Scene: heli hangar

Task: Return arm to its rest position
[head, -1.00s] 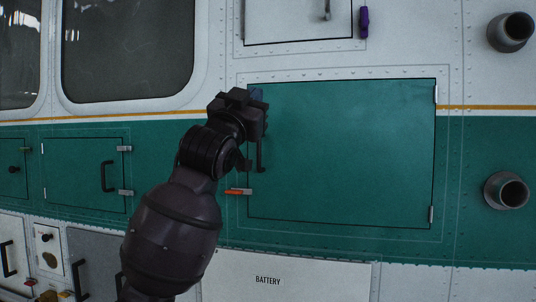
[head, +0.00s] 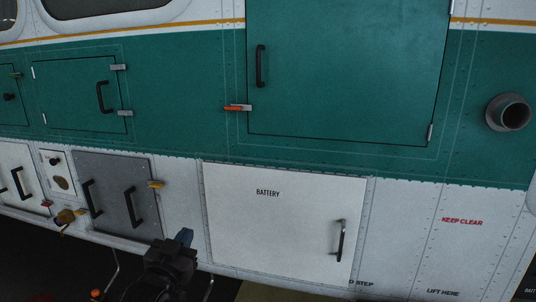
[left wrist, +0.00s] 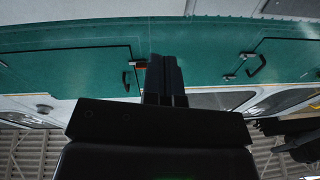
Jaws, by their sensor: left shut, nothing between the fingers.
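My left gripper (head: 185,238) is low in the head view, in front of the lower hull edge, left of the white battery panel. Its fingers (left wrist: 165,80) are together and empty in the left wrist view. It is apart from the large green door (head: 345,75), which is shut, with a black handle (head: 261,66) and an orange-tipped latch (head: 238,107) at its left edge. The left wrist view shows the hull upside down, with the green door (left wrist: 70,65) at left. My right gripper does not show.
The white battery panel (head: 285,215) has a black handle (head: 340,240). A round pipe (head: 508,112) sticks out at right. Dark floor lies below the hull.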

